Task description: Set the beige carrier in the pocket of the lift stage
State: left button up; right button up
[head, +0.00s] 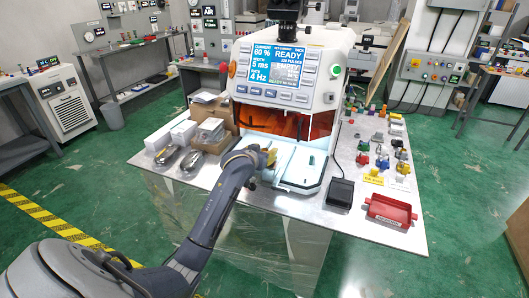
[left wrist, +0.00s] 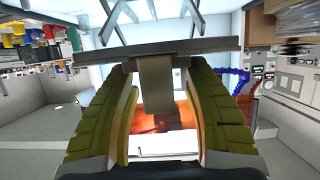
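The left wrist view is upside down. In it the left gripper (left wrist: 162,65) has one finger on each side of a tan-grey upright piece (left wrist: 155,88), which looks like the beige carrier. This piece meets a grey plate with crossed struts, apparently the lift stage (left wrist: 215,46). Light shows beside the piece, but finger contact is unclear. The pocket is hidden, and I cannot tell whether the piece is seated. My right gripper is not in view.
The white machine (head: 310,95) stands behind the bed with an orange window (head: 300,122). A black pedal (head: 340,192), a red tray (head: 390,211) and several small coloured parts lie on the right of the table. Boxes (head: 205,108) and two dark metallic objects are on the left.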

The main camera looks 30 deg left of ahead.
pick_arm(q)
jog(key=o, duration=0.4)
jog(key=shift+o, duration=0.2)
jog(key=shift+r, duration=0.2)
jog(key=v, duration=1.2)
